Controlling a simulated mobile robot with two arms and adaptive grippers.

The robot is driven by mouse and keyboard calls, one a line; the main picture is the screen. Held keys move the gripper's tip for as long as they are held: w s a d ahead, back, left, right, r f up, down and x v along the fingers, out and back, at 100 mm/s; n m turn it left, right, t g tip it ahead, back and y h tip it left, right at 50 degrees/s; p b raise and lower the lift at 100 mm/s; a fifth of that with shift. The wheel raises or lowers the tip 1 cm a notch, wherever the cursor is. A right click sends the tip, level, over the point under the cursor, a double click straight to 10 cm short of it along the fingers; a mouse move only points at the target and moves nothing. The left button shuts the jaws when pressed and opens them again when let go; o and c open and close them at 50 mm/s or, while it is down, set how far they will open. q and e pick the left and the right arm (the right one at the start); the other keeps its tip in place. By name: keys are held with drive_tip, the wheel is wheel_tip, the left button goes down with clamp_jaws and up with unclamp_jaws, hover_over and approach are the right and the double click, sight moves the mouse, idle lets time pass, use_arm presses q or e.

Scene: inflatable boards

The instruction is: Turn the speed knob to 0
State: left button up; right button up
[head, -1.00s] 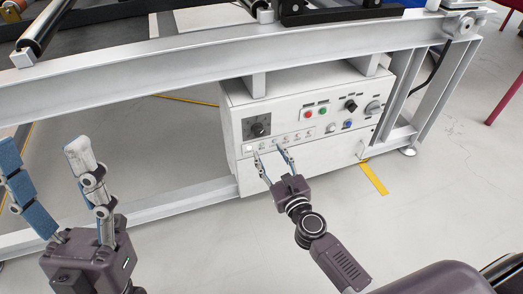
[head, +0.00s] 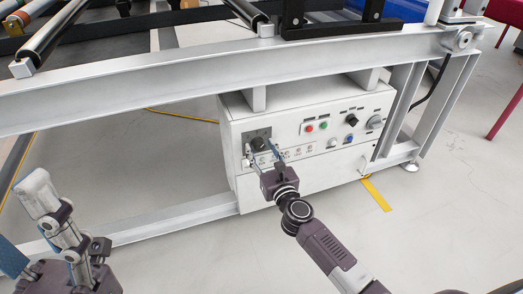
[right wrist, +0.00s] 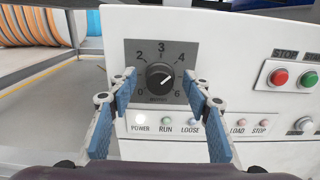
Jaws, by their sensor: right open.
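The speed knob (right wrist: 160,77) is a round black dial on a dark square plate marked 0, 2, 3, 4 and 6. Its white pointer mark slants to the upper right, between 4 and 6. The knob also shows on the control box in the head view (head: 258,144). My right gripper (head: 260,146) is open at the plate. In the right wrist view its blue-padded fingers (right wrist: 162,88) stand left and right of the knob, with gaps to it. My left gripper (head: 25,225) is at the lower left, fingers apart, partly cut off by the frame and away from the box.
The white control box (head: 312,162) sits under a grey metal frame beam (head: 190,82). A red button (right wrist: 280,77) and a green button (right wrist: 310,80) are right of the dial. A row of small labelled lamps (right wrist: 190,120) runs below it. The floor in front is clear.

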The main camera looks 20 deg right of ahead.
drive_tip(key=c, duration=1.1)
